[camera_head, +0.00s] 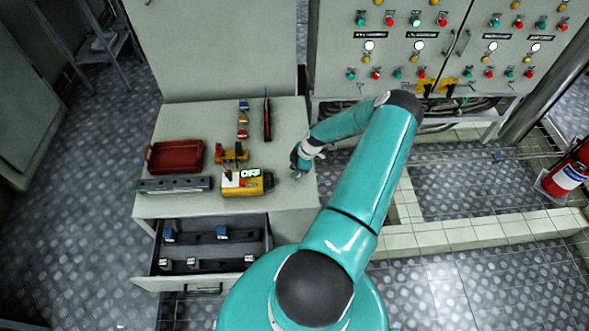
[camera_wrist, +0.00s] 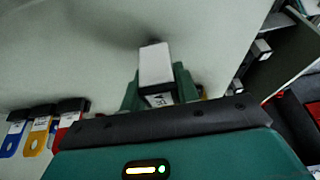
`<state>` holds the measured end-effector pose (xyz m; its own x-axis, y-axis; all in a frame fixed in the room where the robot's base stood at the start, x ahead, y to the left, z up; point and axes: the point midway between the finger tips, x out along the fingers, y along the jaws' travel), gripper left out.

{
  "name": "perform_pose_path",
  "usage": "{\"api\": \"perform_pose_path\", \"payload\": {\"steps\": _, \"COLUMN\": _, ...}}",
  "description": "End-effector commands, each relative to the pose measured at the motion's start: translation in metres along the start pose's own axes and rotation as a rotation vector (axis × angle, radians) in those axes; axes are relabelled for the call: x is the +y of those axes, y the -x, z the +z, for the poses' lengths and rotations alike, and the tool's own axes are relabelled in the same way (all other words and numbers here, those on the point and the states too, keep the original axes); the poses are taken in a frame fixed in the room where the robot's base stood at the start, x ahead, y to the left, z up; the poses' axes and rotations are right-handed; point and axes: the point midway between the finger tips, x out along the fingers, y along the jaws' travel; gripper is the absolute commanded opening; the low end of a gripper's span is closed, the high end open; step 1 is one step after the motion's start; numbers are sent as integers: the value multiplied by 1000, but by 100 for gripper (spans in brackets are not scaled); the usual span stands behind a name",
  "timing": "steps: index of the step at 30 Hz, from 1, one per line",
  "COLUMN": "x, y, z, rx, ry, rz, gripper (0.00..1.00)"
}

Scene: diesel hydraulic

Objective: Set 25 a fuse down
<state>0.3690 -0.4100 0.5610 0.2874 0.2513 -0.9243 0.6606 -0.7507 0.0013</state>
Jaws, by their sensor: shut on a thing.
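My gripper (camera_head: 299,170) is low over the right part of the grey cabinet top (camera_head: 292,122), right of the yellow meter. In the wrist view, its green fingers (camera_wrist: 158,92) are shut on a small block-shaped fuse (camera_wrist: 155,62) with a white face and a dark, lettered end. A dark shadow lies on the pale surface close by the fuse. I cannot tell whether the fuse touches that surface. The held fuse is too small to make out in the head view. Several other fuses (camera_head: 222,233) sit in the open drawer (camera_head: 205,282) below.
The yellow meter reading OFF (camera_head: 258,188), a red tray (camera_head: 176,156), a grey bar (camera_head: 160,185) and a row of coloured tags (camera_head: 243,118) occupy the cabinet top. The tags also show in the wrist view (camera_wrist: 38,132). The top's right strip is mostly clear. A control panel (camera_head: 395,50) stands behind.

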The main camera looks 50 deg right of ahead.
Motion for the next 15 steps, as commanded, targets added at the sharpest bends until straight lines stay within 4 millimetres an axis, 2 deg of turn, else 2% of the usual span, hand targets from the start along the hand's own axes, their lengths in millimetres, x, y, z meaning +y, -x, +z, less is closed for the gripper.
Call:
{"api": "perform_pose_path", "payload": {"steps": 5, "x": 0, "y": -3, "z": 1, "rx": 1, "ry": -1, "rz": -1, "gripper": 7}}
{"api": "perform_pose_path", "payload": {"steps": 6, "x": 0, "y": -3, "z": 1, "rx": 1, "ry": 0, "rz": -1, "gripper": 36}}
{"api": "perform_pose_path", "payload": {"steps": 9, "x": 0, "y": -3, "z": 1, "rx": 1, "ry": -1, "rz": -1, "gripper": 52}}
{"api": "perform_pose_path", "payload": {"steps": 15, "x": 0, "y": -2, "z": 1, "rx": 1, "ry": -1, "rz": -1, "gripper": 52}}
